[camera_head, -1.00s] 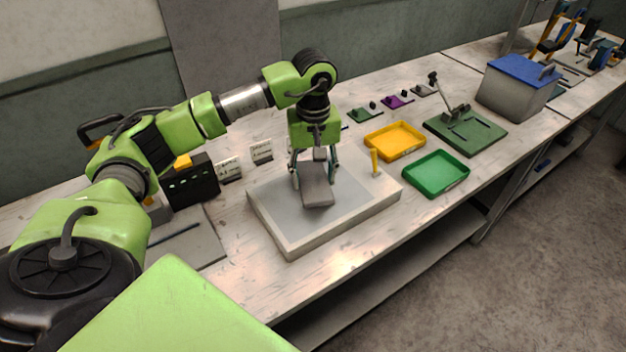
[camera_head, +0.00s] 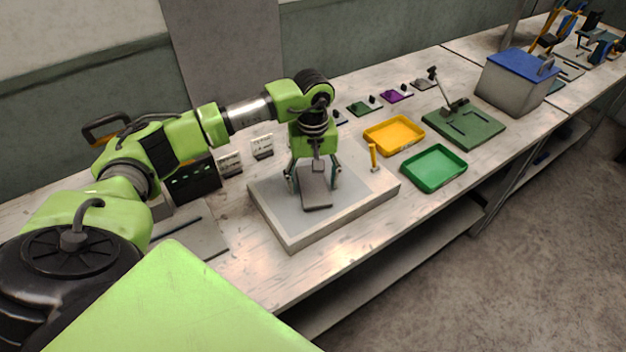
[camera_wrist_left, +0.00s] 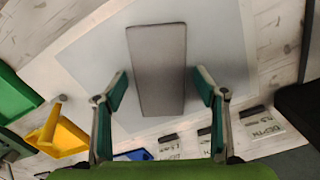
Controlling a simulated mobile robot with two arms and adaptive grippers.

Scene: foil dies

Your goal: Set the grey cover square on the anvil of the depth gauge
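The grey cover (camera_head: 315,190), a plain oblong plate, lies over the pale inset of a thick slab (camera_head: 292,241). It also shows from above in the left wrist view (camera_wrist_left: 157,70). I cannot tell whether it rests flat on an anvil, as whatever is beneath it is hidden. My left gripper (camera_head: 314,182) points down over the cover. In the left wrist view its fingers (camera_wrist_left: 160,88) stand on either side of the cover, with a narrow gap at each side. My right gripper is not in view.
A short yellow post (camera_head: 374,157) stands at the slab's right side. Yellow (camera_head: 394,146) and green (camera_head: 434,184) trays lie to the right, then a green stand (camera_head: 480,137) with a tilted lever and a blue-lidded box (camera_head: 510,95). Small cards (camera_head: 262,147) stand behind the slab.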

